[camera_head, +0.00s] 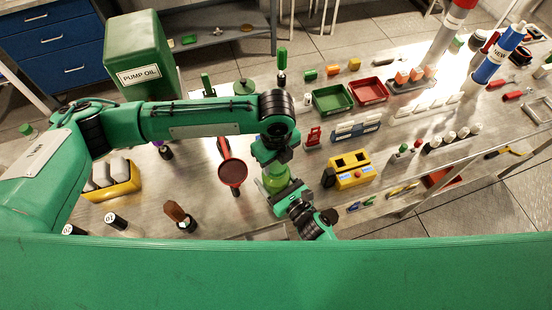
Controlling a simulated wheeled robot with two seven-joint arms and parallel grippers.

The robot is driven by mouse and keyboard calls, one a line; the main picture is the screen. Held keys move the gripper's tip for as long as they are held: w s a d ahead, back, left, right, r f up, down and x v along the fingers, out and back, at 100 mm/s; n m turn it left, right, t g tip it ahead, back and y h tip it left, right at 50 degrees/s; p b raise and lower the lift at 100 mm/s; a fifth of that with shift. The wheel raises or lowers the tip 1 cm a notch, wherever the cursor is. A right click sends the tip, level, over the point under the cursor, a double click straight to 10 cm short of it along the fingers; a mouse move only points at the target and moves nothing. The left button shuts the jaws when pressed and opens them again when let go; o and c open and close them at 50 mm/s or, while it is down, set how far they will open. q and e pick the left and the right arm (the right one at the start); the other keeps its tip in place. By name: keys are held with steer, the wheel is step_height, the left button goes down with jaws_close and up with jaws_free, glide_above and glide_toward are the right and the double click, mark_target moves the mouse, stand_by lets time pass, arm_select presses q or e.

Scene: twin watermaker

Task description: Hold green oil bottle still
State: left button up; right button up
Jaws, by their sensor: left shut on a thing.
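The green oil bottle (276,181) is a bright green, translucent-looking body near the front middle of the bench in the head view. My left arm reaches in from the left and bends down over it. My left gripper (271,162) is shut on the bottle from above, and its fingers and wrist hide the bottle's top. Another green and black arm part of mine lies just below and right of the bottle and covers its lower edge. I cannot make out the right gripper's fingers there, nor whether the bottle touches the bench.
A large green pump oil container (139,60) stands at the back left. Green (332,98) and red trays (368,91) sit farther back.

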arm_select(q)
steer(key=shift+f, duration=0.55)
arm_select(e)
steer(key=c, duration=0.5)
arm_select(q)
steer(key=m, duration=0.4)
steer(key=shift+m, duration=0.4)
steer(key=m, duration=0.4)
steer(key=shift+m, duration=0.4)
steer(key=m, duration=0.6)
steer(key=shift+m, duration=0.3)
steer(key=m, duration=0.6)
steer(key=shift+m, duration=0.3)
steer(key=o, duration=0.9)
